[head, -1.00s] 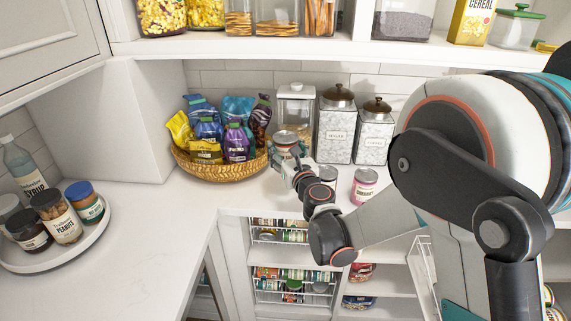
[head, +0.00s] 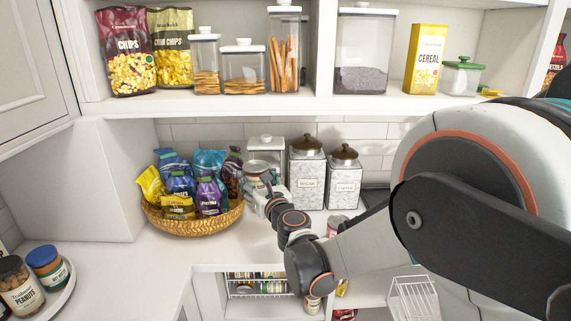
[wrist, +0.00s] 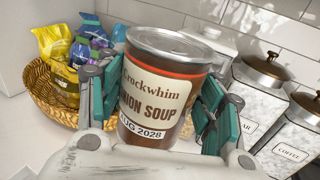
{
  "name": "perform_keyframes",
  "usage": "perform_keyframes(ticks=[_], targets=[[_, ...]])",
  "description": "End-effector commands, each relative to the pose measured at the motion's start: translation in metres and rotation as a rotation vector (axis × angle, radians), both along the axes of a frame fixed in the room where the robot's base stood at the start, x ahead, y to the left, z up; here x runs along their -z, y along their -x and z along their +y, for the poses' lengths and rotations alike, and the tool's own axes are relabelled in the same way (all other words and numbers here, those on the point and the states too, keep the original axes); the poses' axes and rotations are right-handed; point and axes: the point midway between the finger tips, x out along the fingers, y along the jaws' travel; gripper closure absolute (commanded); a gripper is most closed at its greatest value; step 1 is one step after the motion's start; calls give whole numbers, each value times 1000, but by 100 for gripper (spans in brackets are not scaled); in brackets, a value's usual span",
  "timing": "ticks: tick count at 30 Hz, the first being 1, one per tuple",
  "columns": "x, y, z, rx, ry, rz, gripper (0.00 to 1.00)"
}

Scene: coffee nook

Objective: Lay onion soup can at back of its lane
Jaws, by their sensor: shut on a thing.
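The onion soup can (wrist: 160,92) is brown with a cream label and a silver lid. In the wrist view it stands nearly upright, slightly tilted, between the teal-padded fingers of my gripper (wrist: 152,105), which is shut on it. In the head view, the can (head: 256,168) is held above the counter, beside the right edge of the snack basket, and my gripper (head: 267,188) partly hides it. Below the counter, a white wire rack (head: 250,296) holds several cans; my arm hides part of that area, and I cannot tell which lane is for onion soup.
The wicker basket (head: 190,226) of snack bags stands left of the can. Sugar (head: 306,178) and coffee (head: 343,183) canisters stand to its right, against the tiles. A shelf (head: 230,102) with jars and boxes runs above. The counter's left part (head: 130,275) has bare room.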

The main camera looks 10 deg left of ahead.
Motion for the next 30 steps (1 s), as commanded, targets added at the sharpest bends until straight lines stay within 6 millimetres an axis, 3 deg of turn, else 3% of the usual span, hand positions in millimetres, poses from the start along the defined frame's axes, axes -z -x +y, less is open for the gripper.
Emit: perform_keyframes(ticks=[4,8,15,24,30], targets=[[2,-7,-17,24,0,0,77],[9,-20,-59,84,0,0,77],[26,-44,-180,254,0,0,77],[45,-43,-333,472,0,0,77],[53,-31,-404,578,0,0,77]])
